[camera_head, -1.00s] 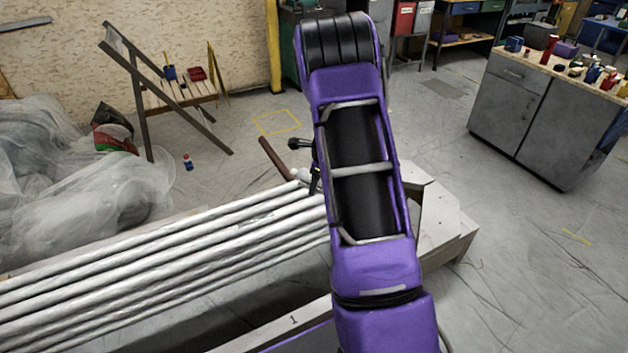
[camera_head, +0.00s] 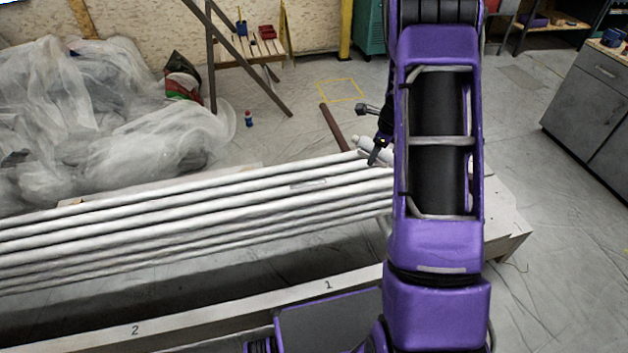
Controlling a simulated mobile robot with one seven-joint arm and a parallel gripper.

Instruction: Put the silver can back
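My gripper (camera_head: 369,134) shows as dark parts just left of my purple arm, above the right end of the long pale pipes. Its fingers are small and partly behind the arm, so whether they are spread or closed is unclear. A pale silver-white cylinder (camera_head: 360,143) lies beside the lower dark part, at the far edge of the pipes. It may be the silver can, but I cannot tell; its right end is hidden. I cannot make out any contact between it and my gripper.
The long pipes (camera_head: 200,222) rest on a numbered bench (camera_head: 240,325). A brown bar (camera_head: 333,127) lies beyond them. Clear plastic sheeting (camera_head: 90,130) fills the left; a grey cabinet (camera_head: 600,110) stands at right.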

